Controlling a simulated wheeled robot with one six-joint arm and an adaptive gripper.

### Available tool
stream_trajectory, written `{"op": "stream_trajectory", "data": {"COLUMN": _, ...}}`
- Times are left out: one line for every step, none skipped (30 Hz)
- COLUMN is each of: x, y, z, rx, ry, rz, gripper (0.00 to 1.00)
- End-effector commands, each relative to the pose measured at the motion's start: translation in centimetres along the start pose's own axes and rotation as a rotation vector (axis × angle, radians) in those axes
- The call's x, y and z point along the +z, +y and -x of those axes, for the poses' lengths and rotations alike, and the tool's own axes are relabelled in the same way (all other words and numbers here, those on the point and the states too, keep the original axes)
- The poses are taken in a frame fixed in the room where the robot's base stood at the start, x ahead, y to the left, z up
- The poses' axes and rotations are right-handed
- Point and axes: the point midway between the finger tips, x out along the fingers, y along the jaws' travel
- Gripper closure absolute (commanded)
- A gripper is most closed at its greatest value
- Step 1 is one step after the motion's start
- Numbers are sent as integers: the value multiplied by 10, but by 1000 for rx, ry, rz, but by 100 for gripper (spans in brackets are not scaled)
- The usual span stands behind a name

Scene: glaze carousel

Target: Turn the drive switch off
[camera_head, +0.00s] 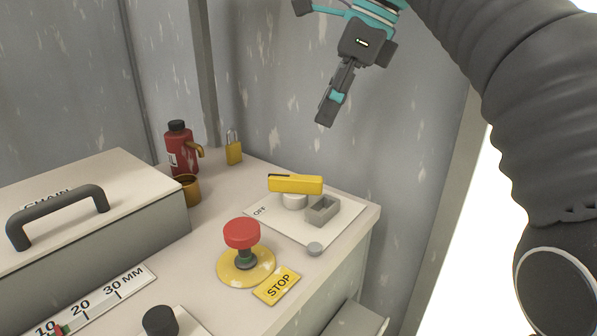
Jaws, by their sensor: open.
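The drive switch has a yellow lever (302,185) on a round pale hub. It stands on a white plate (290,229) at the right end of the cabinet top. The lever lies roughly level across the picture. The word OFF is printed at the plate's left side; no other position label is readable. A grey open-topped block (323,210) stands on the plate right of the hub. My gripper (331,102) hangs above and behind the switch in the picture, fingers pointing down, open and empty, apart from the lever. One finger partly hides the other.
A yellow padlock (234,150), a red bottle (181,148) and a brown cup (188,187) stand behind. A handled cover (105,165) fills the left.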

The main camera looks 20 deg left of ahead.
Motion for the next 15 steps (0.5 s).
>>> {"op": "stream_trajectory", "data": {"x": -1, "y": 1, "z": -10, "rx": 2, "ry": 1, "rz": 1, "gripper": 50}}
{"op": "stream_trajectory", "data": {"x": -2, "y": 1, "z": -15, "rx": 3, "ry": 1, "rz": 1, "gripper": 50}}
{"op": "stream_trajectory", "data": {"x": -2, "y": 1, "z": -21, "rx": 1, "ry": 0, "rz": 2, "gripper": 50}}
{"op": "stream_trajectory", "data": {"x": -2, "y": 1, "z": -27, "rx": 1, "ry": 1, "rz": 2, "gripper": 50}}
{"op": "stream_trajectory", "data": {"x": -2, "y": 1, "z": -32, "rx": 2, "ry": 1, "rz": 2, "gripper": 50}}
{"op": "stream_trajectory", "data": {"x": -2, "y": 1, "z": -40, "rx": 1, "ry": 1, "rz": 2, "gripper": 50}}
{"op": "stream_trajectory", "data": {"x": -2, "y": 1, "z": -46, "rx": 2, "ry": 1, "rz": 2, "gripper": 50}}
{"op": "stream_trajectory", "data": {"x": -2, "y": 1, "z": -52, "rx": 1, "ry": 2, "rz": 3, "gripper": 50}}
{"op": "stream_trajectory", "data": {"x": -2, "y": 1, "z": -59, "rx": 1, "ry": 2, "rz": 2, "gripper": 50}}
{"op": "stream_trajectory", "data": {"x": -2, "y": 1, "z": -64, "rx": 1, "ry": 2, "rz": 2, "gripper": 50}}
{"op": "stream_trajectory", "data": {"x": -2, "y": 1, "z": -70, "rx": 1, "ry": 2, "rz": 2, "gripper": 50}}
{"op": "stream_trajectory", "data": {"x": -2, "y": 1, "z": -77, "rx": 0, "ry": 2, "rz": 2, "gripper": 50}}
{"op": "stream_trajectory", "data": {"x": -2, "y": 1, "z": -83, "rx": 1, "ry": 2, "rz": 2, "gripper": 50}}
{"op": "stream_trajectory", "data": {"x": -2, "y": 1, "z": -88, "rx": 0, "ry": 2, "rz": 3, "gripper": 50}}
{"op": "stream_trajectory", "data": {"x": -2, "y": 1, "z": -94, "rx": 0, "ry": 1, "rz": 3, "gripper": 50}}
